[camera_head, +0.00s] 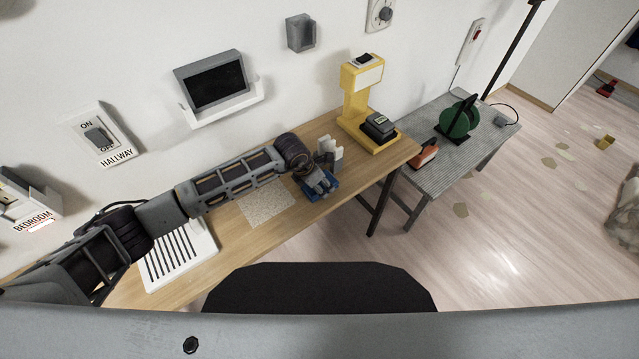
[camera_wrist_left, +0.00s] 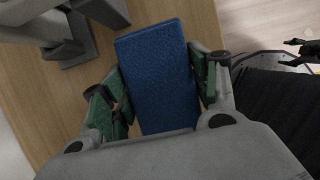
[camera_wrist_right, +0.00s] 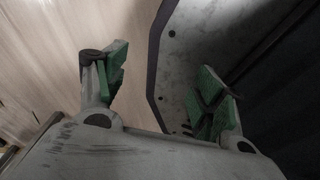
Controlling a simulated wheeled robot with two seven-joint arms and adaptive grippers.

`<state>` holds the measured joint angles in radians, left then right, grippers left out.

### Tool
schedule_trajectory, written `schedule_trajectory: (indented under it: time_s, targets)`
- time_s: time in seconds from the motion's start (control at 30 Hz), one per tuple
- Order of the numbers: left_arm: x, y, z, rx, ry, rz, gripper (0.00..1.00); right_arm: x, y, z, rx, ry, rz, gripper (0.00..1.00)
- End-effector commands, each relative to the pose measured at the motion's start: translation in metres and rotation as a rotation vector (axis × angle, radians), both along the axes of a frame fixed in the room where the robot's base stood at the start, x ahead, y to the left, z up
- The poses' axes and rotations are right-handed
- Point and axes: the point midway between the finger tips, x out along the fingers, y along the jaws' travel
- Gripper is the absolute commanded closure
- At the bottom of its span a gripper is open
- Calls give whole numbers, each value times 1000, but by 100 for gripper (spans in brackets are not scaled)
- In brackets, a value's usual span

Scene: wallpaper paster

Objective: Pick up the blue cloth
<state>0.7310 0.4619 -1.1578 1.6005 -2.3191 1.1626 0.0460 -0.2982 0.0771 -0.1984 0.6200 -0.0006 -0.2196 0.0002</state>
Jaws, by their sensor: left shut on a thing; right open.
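The blue cloth (camera_wrist_left: 160,72) is a flat blue rectangle over the wooden table in the left wrist view. My left gripper (camera_wrist_left: 155,95) has its green-padded fingers on both sides of the cloth and is shut on it. In the head view my left gripper (camera_head: 322,186) is over the table's front edge, hiding much of the blue cloth (camera_head: 312,196). I cannot tell whether the cloth still touches the table. My right gripper (camera_wrist_right: 160,95) is open and empty in the right wrist view, over the floor and beside my own body.
The wooden table (camera_head: 225,225) holds a speckled sheet (camera_head: 266,204), a white slotted tray (camera_head: 178,256), a grey-white object (camera_head: 330,152) beside the left gripper and a yellow stand (camera_head: 356,100). A grey table (camera_head: 445,118) with a green reel (camera_head: 459,120) stands right. Open floor lies right.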

Motion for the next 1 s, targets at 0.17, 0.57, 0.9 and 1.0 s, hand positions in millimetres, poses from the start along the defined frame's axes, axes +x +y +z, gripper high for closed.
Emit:
schedule_trajectory:
  time_s: [0.17,0.57,0.9,1.0]
  targets:
    - [0,0,5,0,0,0,67,0,2,6,2,0,-1,31]
    - [1,0,59,-2,-4,-1,67,0,-19,-1,-21,-1,5,31]
    - [0,0,99,0,-2,-1,67,4,-23,-5,-24,-6,4,31]
    - [0,0,103,-1,-1,0,67,6,-21,-5,-22,-8,4,31]
